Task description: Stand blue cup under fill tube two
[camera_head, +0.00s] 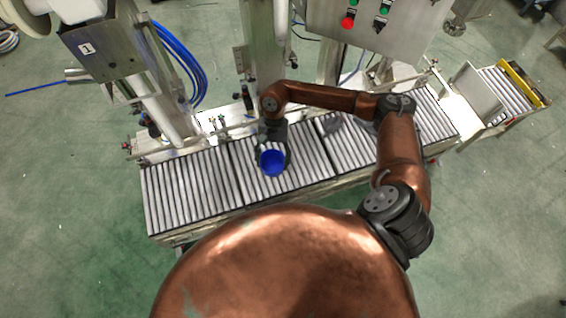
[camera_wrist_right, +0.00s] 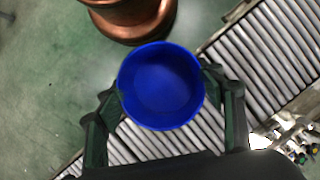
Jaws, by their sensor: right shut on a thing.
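The blue cup (camera_head: 272,163) is over the middle of the roller conveyor in the head view, with its open mouth facing up. In the right wrist view the cup (camera_wrist_right: 161,86) fills the space between the two fingers. My right gripper (camera_head: 272,152) is shut on the cup, one finger at each side. Whether the cup's base touches the rollers cannot be told. A machine plate (camera_head: 86,48) marked 1 stands at the upper left. No tube marked two can be made out. My left gripper is not in view.
The roller conveyor (camera_head: 190,190) runs across the view, with clear rollers left of the cup. Machine posts and blue hoses (camera_head: 185,62) rise behind it. A control box (camera_head: 375,22) with red and green buttons hangs at the upper right.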

